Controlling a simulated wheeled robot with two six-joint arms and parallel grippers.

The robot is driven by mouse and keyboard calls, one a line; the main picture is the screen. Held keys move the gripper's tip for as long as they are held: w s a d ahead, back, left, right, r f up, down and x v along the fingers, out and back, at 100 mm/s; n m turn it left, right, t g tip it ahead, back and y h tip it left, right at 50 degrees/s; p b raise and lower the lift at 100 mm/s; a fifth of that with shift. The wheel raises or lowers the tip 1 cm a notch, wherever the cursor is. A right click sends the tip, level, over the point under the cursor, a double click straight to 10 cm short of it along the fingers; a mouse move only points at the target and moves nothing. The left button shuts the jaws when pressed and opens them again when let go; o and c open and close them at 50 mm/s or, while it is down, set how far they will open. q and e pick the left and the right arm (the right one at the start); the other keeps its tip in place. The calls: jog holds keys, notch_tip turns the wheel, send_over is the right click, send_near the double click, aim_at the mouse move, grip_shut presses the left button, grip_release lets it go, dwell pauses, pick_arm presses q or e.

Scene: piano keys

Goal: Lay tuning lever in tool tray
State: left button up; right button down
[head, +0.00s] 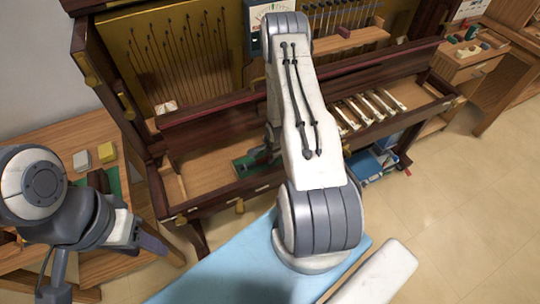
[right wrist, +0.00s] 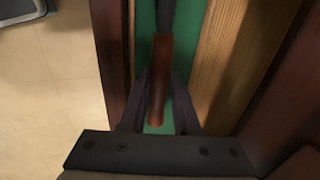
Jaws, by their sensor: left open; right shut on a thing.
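The tuning lever has a brown wooden handle (right wrist: 160,75) and a dark shaft (right wrist: 167,14), seen in the right wrist view. My right gripper (right wrist: 158,105) is shut on the handle. The lever lies along the green-lined tool tray (right wrist: 145,20), over its felt; I cannot tell whether it touches the felt. In the head view the green tray (head: 241,166) shows inside the piano's open front, with my right gripper (head: 264,152) at it, partly hidden by my right arm. My left gripper (head: 108,262) is open and empty at the lower left.
A dark wood wall and a light wood strip (right wrist: 218,60) flank the tray closely. Loose piano keys (head: 370,105) lie to the right in the piano. A side table (head: 60,135) with small blocks stands left, a blue-topped bench (head: 230,275) in front. A blue bin (head: 370,165) sits on the floor.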

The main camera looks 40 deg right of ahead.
jog(key=shift+f, duration=0.35)
jog(key=c, duration=0.6)
grip_release()
jog(key=shift+o, duration=0.2)
jog(key=shift+s, duration=0.1)
jog(key=p+v, duration=0.6)
jog(key=v, duration=0.1)
jog(key=shift+s+r, duration=0.2)
jog(key=shift+s, duration=0.15)
jog(key=shift+a, duration=0.1)
